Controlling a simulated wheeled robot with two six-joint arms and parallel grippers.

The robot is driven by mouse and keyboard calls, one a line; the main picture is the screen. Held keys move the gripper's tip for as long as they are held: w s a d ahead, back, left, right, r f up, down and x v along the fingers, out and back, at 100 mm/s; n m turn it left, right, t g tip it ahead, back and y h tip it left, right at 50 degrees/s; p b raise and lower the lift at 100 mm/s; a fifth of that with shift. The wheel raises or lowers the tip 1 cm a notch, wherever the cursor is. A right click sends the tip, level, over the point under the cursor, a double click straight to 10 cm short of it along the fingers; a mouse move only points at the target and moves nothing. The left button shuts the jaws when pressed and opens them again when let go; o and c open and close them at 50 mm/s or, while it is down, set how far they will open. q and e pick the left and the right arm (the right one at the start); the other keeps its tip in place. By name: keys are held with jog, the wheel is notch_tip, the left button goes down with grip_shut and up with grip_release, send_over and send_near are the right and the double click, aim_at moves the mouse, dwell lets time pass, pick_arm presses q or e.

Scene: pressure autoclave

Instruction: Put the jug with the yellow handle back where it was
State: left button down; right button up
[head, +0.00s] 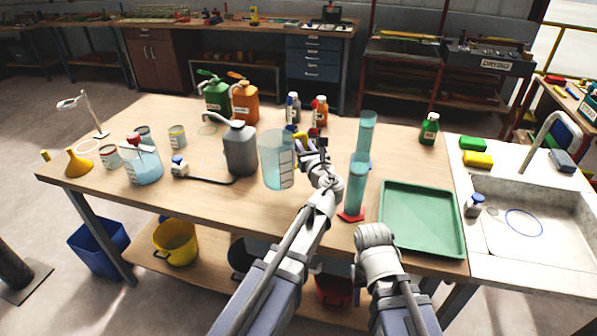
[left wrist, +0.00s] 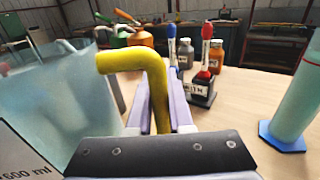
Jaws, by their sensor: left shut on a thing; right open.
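The translucent blue jug (head: 274,162) with a graduated scale stands out near the middle of the table; I cannot tell whether its base touches the top. Its yellow handle (left wrist: 137,64) is between the fingers of my left gripper (left wrist: 160,105), which is shut on it. The jug body (left wrist: 62,100) fills the left of the left wrist view. In the head view my left gripper (head: 310,146) is at the jug's right side. My right gripper (head: 375,242) is low, left of the green tray, its fingers barely visible; it is open and away from the jug.
A red-based cylinder (head: 356,185) and a blue-based cylinder (head: 366,135) stand close right of my left gripper. A grey canister (head: 240,150) is left of the jug. The green tray (head: 385,215) lies at right, before the sink (head: 510,245). Small bottles (head: 320,110) stand behind.

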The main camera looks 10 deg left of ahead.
pick_arm(q)
jog(key=shift+f+b, duration=0.85)
jog(key=shift+f, duration=0.6)
pick_arm(e)
jog(key=shift+f, duration=1.45)
pick_arm(q)
jog(key=shift+f, duration=0.15)
pick_arm(e)
jog(key=shift+f, duration=0.15)
pick_arm(q)
notch_tip(320, 180, down, 4)
jog(key=b, duration=0.3)
jog(key=shift+r+b, duration=0.25)
jog(key=shift+b, duration=0.1)
pick_arm(e)
notch_tip(320, 180, down, 3)
jog(key=shift+f, duration=0.2)
pick_arm(q)
jog(key=shift+f, duration=0.15)
jog(key=c, duration=0.8)
grip_release()
pick_arm(e)
jog(key=shift+f, duration=0.15)
